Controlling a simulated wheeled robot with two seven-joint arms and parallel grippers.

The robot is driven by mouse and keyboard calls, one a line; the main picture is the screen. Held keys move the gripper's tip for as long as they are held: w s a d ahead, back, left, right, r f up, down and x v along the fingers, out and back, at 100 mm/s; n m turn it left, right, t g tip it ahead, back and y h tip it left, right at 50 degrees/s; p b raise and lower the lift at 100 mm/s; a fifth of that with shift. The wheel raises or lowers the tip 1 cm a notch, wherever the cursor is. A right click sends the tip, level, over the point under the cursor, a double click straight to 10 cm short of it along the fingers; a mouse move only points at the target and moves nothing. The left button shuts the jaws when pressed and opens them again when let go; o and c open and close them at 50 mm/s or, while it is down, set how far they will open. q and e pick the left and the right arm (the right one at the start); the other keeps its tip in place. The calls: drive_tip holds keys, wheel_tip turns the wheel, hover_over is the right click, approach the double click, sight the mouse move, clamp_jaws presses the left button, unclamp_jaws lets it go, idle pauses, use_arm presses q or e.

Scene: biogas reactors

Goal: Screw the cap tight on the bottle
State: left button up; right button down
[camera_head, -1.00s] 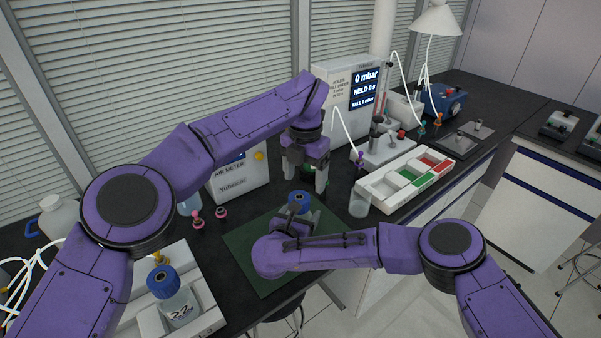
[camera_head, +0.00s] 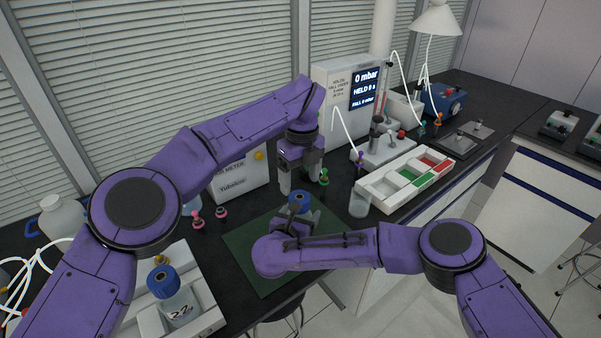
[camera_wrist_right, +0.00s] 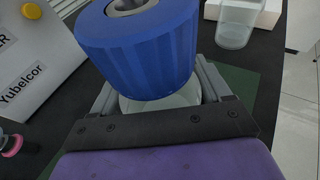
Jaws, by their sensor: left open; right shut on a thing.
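A bottle with a ribbed blue cap (camera_head: 299,198) stands over the green mat; its body is mostly hidden by my right arm in the head view. In the right wrist view the blue cap (camera_wrist_right: 140,50) fills the top middle, with an opening in its top. Clear bottle glass (camera_wrist_right: 160,103) shows just under it. My right gripper (camera_wrist_right: 162,98) is shut around the bottle below the cap. My left gripper (camera_head: 299,181) points down just above and around the cap's level, open; whether its fingers touch the cap cannot be told.
A green mat (camera_head: 243,252) lies under the bottle. A glass beaker (camera_head: 360,204) and a white tray (camera_head: 380,192) with red and green compartments stand to the right. Another blue-capped bottle (camera_head: 178,303) sits in a white rack at front left. Pink-based fittings (camera_head: 221,212) stand left of the mat.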

sight(300, 198)
use_arm(q)
wheel_tip(300, 198, down, 7)
drive_tip(key=shift+r, duration=0.15)
drive_tip(key=c, duration=1)
drive_tip(key=m, duration=0.4)
drive_tip(key=shift+m, duration=0.3)
drive_tip(key=shift+c, duration=0.2)
drive_tip(key=m, duration=0.3)
drive_tip(key=shift+m, duration=0.4)
drive_tip(key=o, duration=1.2)
drive_tip(key=shift+c, duration=0.2)
